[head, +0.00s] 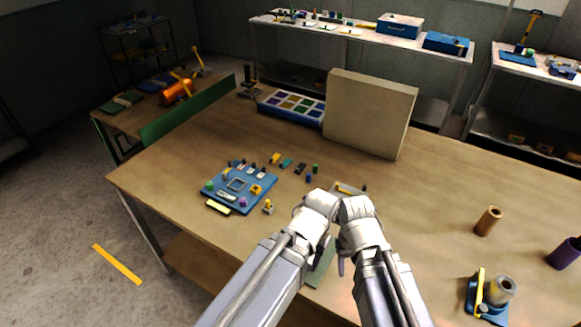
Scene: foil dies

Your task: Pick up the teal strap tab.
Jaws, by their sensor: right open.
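A small teal piece (286,163), which looks like the teal strap tab, lies on the brown workbench (200,150) behind the blue board. It sits between a yellow piece (275,158) and a dark piece (300,168). My two arms reach in from the bottom centre, their wrists close together. My right gripper (342,262) hangs low under its wrist, open and well in front of the teal piece. My left gripper is mostly hidden behind its own arm, so its jaws cannot be made out. Neither gripper touches the teal piece.
A blue board (238,187) with several coloured parts lies left of my arms. A blue compartment tray (291,106) and an upright beige panel (369,113) stand behind. A brown cylinder (488,221) and a blue fixture (487,300) are at right. The bench's left part is clear.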

